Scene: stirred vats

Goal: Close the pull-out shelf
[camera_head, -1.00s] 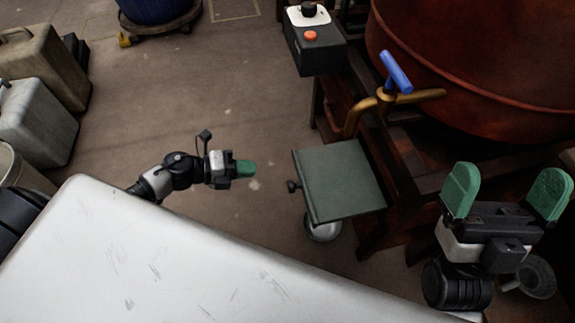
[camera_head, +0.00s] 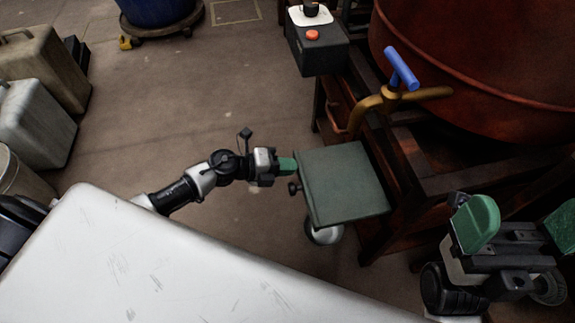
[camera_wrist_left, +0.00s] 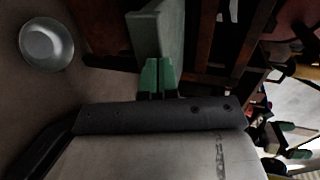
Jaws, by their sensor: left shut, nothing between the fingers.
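The pull-out shelf (camera_head: 343,183) is a flat grey-green plate that sticks out from the dark wooden stand, with a small dark knob (camera_head: 293,189) on its left edge. My left gripper (camera_head: 291,165) is shut and empty, with its green fingertips at the shelf's left edge, just above the knob in the picture. In the left wrist view the shut green fingertips (camera_wrist_left: 157,76) meet the end of the shelf (camera_wrist_left: 160,30); whether they press on it I cannot tell. My right gripper (camera_head: 520,230) is open and empty at the lower right, away from the shelf.
A red-brown vat (camera_head: 480,70) stands on the wooden stand (camera_head: 440,175). A brass valve with a blue handle (camera_head: 402,68) rises behind the shelf. A control box with a red button (camera_head: 318,50) is at the top. A metal bowl (camera_wrist_left: 46,44) lies below the shelf.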

